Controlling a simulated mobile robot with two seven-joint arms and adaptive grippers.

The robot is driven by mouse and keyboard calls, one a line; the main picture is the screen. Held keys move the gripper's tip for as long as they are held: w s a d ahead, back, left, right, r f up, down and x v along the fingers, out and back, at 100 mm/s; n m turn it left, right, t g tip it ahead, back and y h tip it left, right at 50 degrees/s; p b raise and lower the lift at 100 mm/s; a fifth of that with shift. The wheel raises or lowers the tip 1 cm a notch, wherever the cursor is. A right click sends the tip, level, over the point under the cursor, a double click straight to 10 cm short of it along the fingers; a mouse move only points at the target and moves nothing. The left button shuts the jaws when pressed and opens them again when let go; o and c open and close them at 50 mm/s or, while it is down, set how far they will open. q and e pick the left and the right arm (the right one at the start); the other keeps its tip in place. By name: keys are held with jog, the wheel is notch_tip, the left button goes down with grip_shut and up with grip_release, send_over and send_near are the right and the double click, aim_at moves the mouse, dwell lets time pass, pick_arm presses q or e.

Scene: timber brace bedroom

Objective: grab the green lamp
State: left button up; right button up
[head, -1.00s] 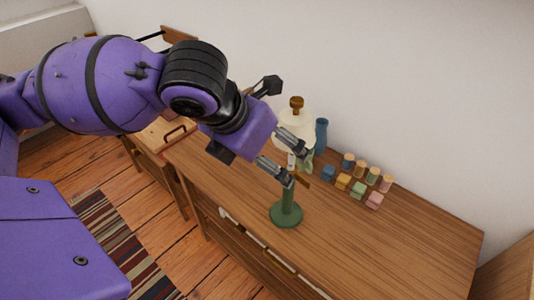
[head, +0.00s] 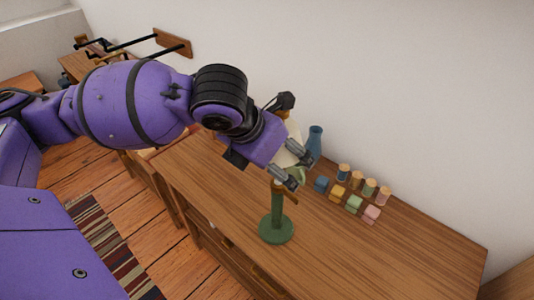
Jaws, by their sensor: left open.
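The green lamp (head: 276,228) stands upright on the wooden dresser top, with its round base and stem in clear view. A small brown piece shows at the top of the stem, and my gripper partly covers the area above it. My left gripper (head: 298,168) comes in from the left, open, with its two grey fingers just above and right of the stem's top. I cannot tell whether a finger touches the lamp. Nothing shows held between the fingers. My right gripper is not in view.
A cream rounded object (head: 292,132) is partly hidden behind my left gripper. A blue vase (head: 315,143) stands beside it. The dresser top (head: 400,250) is bare at the front right.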

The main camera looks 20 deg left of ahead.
pick_arm(q)
jog(key=c, duration=2.3)
jog(key=shift+r, duration=0.15)
